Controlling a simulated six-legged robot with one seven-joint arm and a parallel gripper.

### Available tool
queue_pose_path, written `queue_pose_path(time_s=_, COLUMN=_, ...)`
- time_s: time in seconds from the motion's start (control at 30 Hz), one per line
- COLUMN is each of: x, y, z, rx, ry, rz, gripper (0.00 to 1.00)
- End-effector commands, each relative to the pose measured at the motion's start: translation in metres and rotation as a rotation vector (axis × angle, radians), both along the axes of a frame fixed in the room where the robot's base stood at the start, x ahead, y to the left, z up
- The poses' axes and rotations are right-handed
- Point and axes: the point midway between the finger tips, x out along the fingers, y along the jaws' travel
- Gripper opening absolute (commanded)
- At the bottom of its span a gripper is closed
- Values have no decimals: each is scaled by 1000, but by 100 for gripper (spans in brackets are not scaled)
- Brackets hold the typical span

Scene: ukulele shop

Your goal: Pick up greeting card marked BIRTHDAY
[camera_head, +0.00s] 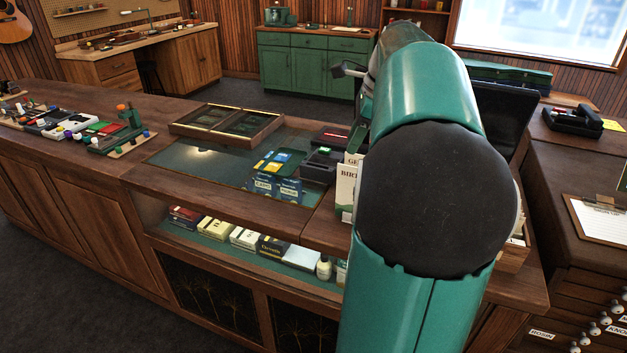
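A white card or card rack front (347,187) with lettering starting "BIRT" stands on the counter, just left of my arm. Another panel behind it shows letters starting "GE". My teal arm covers their right part, so I cannot tell where the BIRTHDAY card ends or whether several cards stand there. My arm rises through the right middle of the view and bends away. The gripper's fingers are hidden behind it, so I see neither their opening nor anything held.
The wooden counter (270,226) runs across the view. A card terminal (321,165), blue and yellow packets (276,187) and an open display tray (228,123) stand left of the cards. A clipboard (601,219) lies at right. Boxes and bottles fill the shelf below.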

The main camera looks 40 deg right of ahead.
Motion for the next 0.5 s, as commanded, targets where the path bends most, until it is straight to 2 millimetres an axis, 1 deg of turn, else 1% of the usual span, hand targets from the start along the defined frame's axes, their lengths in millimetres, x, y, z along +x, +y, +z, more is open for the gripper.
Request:
queue_pose_path(time_s=0.03, x=-12, y=-23, z=0, rx=38, ry=-2, rz=-89, gripper=30)
queue_pose_path(time_s=0.1, x=-23, y=-44, z=1, rx=83, ry=-3, rz=-182, gripper=30)
queue_pose_path(time_s=0.2, x=-32, y=-59, z=1, rx=119, ry=-3, rz=-256, gripper=30)
queue_pose_path(time_s=0.27, x=-33, y=-62, z=-3, rx=130, ry=-3, rz=-275, gripper=30)
queue_pose_path(time_s=0.33, x=-31, y=-61, z=-10, rx=132, ry=-3, rz=-279, gripper=30)
queue_pose_path(time_s=0.5, x=-19, y=-55, z=-41, rx=132, ry=-1, rz=-275, gripper=30)
